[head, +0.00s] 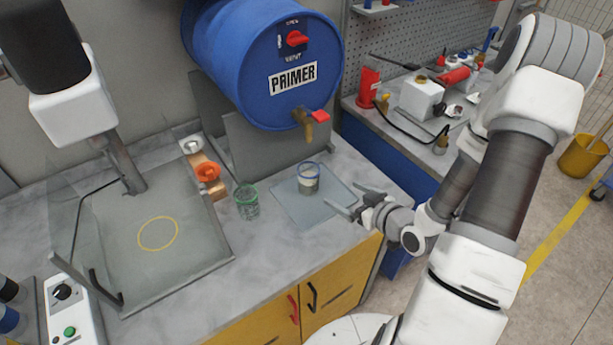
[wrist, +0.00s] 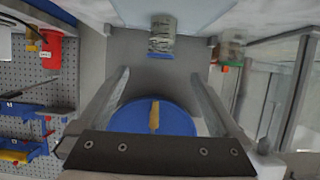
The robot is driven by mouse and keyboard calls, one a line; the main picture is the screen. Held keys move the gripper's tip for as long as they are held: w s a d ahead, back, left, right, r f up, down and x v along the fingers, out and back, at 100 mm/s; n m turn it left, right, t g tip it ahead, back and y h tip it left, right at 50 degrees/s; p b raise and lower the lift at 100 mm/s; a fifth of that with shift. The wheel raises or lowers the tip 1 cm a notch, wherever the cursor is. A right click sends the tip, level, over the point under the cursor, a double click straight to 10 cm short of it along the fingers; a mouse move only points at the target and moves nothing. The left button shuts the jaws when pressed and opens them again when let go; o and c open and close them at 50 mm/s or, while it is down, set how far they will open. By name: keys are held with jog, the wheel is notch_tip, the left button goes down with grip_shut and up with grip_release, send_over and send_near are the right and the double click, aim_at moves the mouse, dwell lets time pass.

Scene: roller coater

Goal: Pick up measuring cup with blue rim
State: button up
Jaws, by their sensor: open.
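The measuring cup with the blue rim (head: 308,184) is a clear cup standing upright on a pale flat sheet (head: 288,207) on the counter, below the drum's tap. My gripper (head: 346,200) is just to its right, open and empty, with its fingers pointing towards the cup. The fingers and the cup look apart. In the wrist view the cup (wrist: 162,38) appears upside down, beyond and between the open fingers of my gripper (wrist: 158,73), with its blue rim downward in the picture.
A similar cup with a green rim (head: 247,204) stands to the left. A blue PRIMER drum (head: 255,60) with a tap (head: 306,122) overhangs the cup. A glass-like panel machine (head: 120,260) is at left. A side bench at right holds a red container (head: 369,87).

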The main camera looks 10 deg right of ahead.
aim_at(314, 177)
jog(key=b+x, duration=0.1)
jog(key=b, duration=0.5)
jog(key=shift+w+a+f, duration=0.15)
jog(key=shift+w+f, duration=0.05)
jog(key=shift+w, duration=0.05)
jog(key=shift+w+b, duration=0.1)
jog(key=shift+b, duration=0.55)
jog(key=b, duration=0.3)
jog(key=shift+w+a+f+b, duration=0.25)
jog(key=shift+a+b, duration=0.05)
jog(key=b+x, duration=0.1)
jog(key=x, duration=0.4)
jog(key=b+x, duration=0.2)
jog(key=x, duration=0.2)
jog(key=b+x, duration=0.1)
jog(key=x, duration=0.4)
jog(key=shift+w+a+r+b, duration=0.15)
jog(key=shift+w+b, duration=0.25)
